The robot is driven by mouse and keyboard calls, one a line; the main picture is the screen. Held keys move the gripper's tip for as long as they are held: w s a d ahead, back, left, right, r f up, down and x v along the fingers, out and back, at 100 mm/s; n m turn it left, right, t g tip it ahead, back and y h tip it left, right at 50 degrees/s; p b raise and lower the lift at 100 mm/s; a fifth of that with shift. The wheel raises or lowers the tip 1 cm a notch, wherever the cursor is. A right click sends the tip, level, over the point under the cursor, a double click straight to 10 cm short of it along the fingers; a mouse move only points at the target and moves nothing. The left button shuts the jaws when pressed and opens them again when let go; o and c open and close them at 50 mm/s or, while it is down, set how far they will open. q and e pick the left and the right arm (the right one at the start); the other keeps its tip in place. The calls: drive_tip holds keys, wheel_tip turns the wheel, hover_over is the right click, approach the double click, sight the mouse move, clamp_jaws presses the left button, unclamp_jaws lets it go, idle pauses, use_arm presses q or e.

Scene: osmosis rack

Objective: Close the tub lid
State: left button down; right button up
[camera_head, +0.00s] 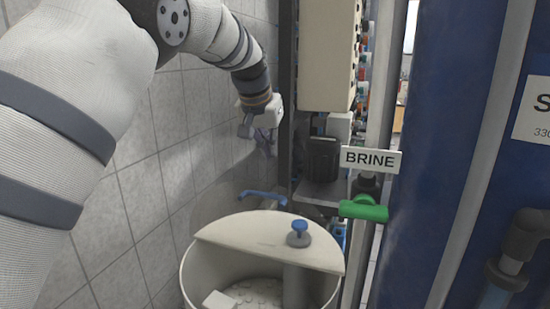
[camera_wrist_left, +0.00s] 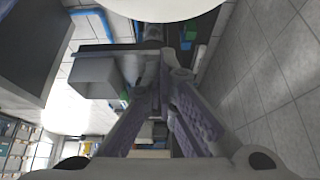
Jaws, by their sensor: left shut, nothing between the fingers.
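The round cream tub (camera_head: 188,283) stands at the bottom of the head view. A half-round cream lid panel (camera_head: 250,232) covers its back part, and the front part is open, with pale granular contents showing. I cannot tell whether this panel lies flat or stands tilted. A blue knob (camera_head: 299,226) sits on it, and a blue handle (camera_head: 263,196) shows just behind its far edge. My left gripper (camera_head: 266,146) is above and behind the tub, near the tiled wall, apart from the lid. Its fingers (camera_wrist_left: 167,88) are shut and empty in the wrist view. My right gripper is not in view.
A tiled wall (camera_head: 140,190) borders the left. A dark upright post (camera_head: 284,90) stands close beside my left gripper. A BRINE sign (camera_head: 371,159), a green valve handle (camera_head: 363,209) and a large blue tank (camera_head: 440,120) stand to the right. A white block (camera_head: 218,300) lies inside the tub.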

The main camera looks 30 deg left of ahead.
use_arm(q)
wheel_tip(320, 180, down, 8)
drive_tip(key=p, duration=0.1)
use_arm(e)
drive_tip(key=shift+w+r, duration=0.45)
use_arm(q)
drive_tip(key=shift+s+f, duration=0.1)
